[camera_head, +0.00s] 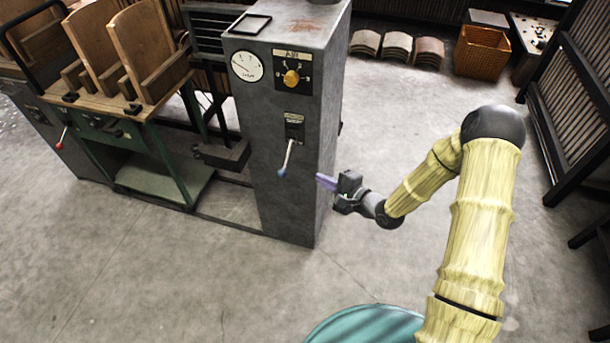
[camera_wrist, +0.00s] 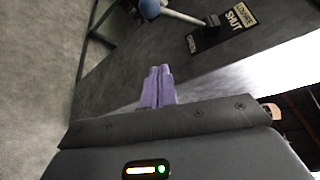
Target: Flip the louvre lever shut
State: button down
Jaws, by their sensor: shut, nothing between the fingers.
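The louvre lever (camera_head: 287,157) is a pale rod with a blue knob, on the front of a grey control cabinet (camera_head: 270,200). It hangs down and slants slightly left from a black plate (camera_head: 294,127). In the wrist view the blue knob (camera_wrist: 150,8) and rod are at the top, partly cut off, beside a label plate (camera_wrist: 222,32) reading "LOUVRE" and "SHUT". My gripper (camera_head: 322,181) is just right of the knob and a little lower, apart from it. Its purple fingers (camera_wrist: 158,86) are together and empty.
The cabinet also bears a round gauge (camera_head: 246,66) and a yellow knob (camera_head: 291,78). A green-framed bench (camera_head: 150,150) with wooden chair-like pieces stands left. A wicker basket (camera_head: 482,52) and stacked tiles (camera_head: 397,47) are at the back.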

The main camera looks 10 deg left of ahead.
aim_at(287, 157)
jog(key=w+a+b, duration=0.1)
jog(key=a, duration=0.8)
jog(key=shift+w+f, duration=0.15)
dwell(0.6)
jog(key=shift+w+d+r+p, duration=0.15)
jog(key=shift+r+p, duration=0.1)
jog(key=shift+p, duration=0.25)
